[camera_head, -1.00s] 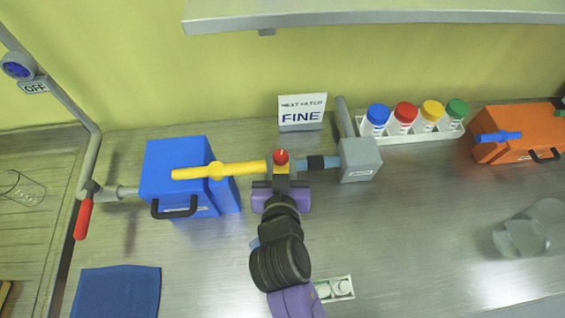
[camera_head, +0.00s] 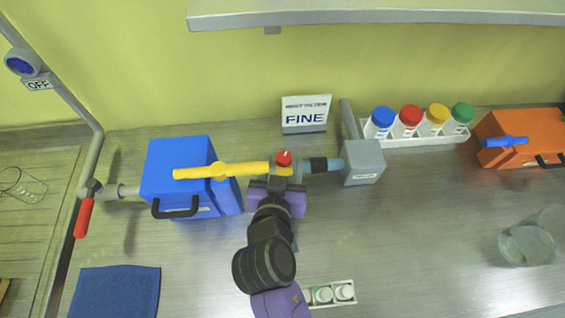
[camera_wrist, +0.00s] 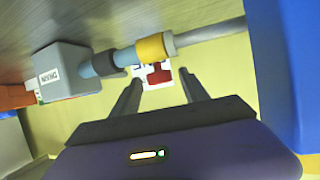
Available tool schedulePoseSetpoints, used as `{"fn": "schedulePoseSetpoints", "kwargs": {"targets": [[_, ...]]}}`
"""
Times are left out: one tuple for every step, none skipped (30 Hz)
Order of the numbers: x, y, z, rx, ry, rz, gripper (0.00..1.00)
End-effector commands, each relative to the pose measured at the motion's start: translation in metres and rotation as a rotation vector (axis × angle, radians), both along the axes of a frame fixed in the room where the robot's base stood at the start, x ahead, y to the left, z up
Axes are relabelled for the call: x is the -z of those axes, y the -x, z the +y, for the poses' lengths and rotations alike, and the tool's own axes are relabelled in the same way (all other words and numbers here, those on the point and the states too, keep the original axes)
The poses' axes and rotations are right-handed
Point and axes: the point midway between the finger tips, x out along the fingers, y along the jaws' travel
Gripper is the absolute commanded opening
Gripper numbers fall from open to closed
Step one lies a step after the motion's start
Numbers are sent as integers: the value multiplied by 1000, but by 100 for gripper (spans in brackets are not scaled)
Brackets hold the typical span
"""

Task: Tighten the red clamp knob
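The red clamp knob (camera_head: 284,157) sits on top of a yellow clamp collar (camera_head: 281,170) on the pipe between the blue box and the grey box. It also shows in the wrist view (camera_wrist: 159,76), below the collar there. My gripper (camera_wrist: 161,78) is open. Its two dark fingertips stand on either side of the knob in that view, with visible gaps. In the head view my gripper (camera_head: 276,180) is just in front of the collar. Its fingers are partly hidden there, and I cannot tell whether they touch anything.
A blue box (camera_head: 178,168) with a yellow lever (camera_head: 220,171) stands left of the clamp. A grey box (camera_head: 362,163) stands right. A "FINE" sign (camera_head: 305,117) is behind. A rack (camera_head: 412,140) of coloured-cap bottles is further right. A small white tray (camera_head: 330,294) lies in front.

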Motion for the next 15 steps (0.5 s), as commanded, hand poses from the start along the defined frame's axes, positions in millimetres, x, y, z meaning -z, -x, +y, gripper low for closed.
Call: {"fn": "schedulePoseSetpoints", "kwargs": {"targets": [[0,0,0,0,0,-1,55],[-1,0,0,0,0,-2,55],[-1,0,0,0,0,-2,55],[-1,0,0,0,1,-3,55],[-1,0,0,0,1,-3,55],[-1,0,0,0,1,-3,55],[-1,-1,0,0,1,-3,55],[-1,0,0,0,1,-4,55],[-2,0,0,-1,0,-4,55],[-2,1,0,-1,0,-4,55],[-2,3,1,-1,0,-4,55],[-3,6,2,-1,-1,-3,55],[-4,9,3,-3,-2,-3,55],[-5,13,4,-3,-2,-3,55],[-7,19,6,-4,-3,-3,55]]}}
